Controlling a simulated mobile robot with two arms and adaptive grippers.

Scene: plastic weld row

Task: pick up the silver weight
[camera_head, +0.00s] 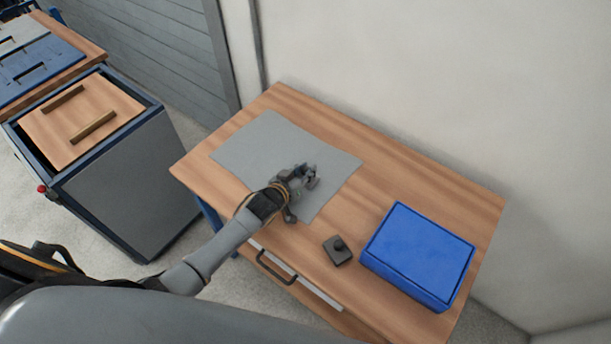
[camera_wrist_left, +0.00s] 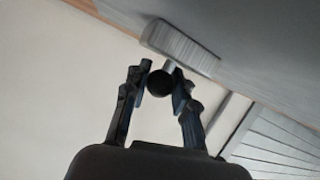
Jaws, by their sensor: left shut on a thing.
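My left gripper (camera_head: 305,174) is over the grey mat on the table in the head view. In the left wrist view, its two fingers (camera_wrist_left: 161,76) are closed around a dark round knob with a short silver stem. The stem joins a grey ribbed block, the silver weight (camera_wrist_left: 182,46). In the head view the weight is mostly hidden by the gripper, and a small grey part (camera_head: 313,184) shows beside the fingers. I cannot tell whether the weight touches the mat. My right gripper is in neither view.
A dark grey weight with a knob (camera_head: 338,251) stands on the wooden table (camera_head: 420,172), left of a blue box (camera_head: 420,252). The grey mat (camera_head: 254,150) is otherwise bare. A wall is behind the table. A dark cart (camera_head: 133,190) stands at the left.

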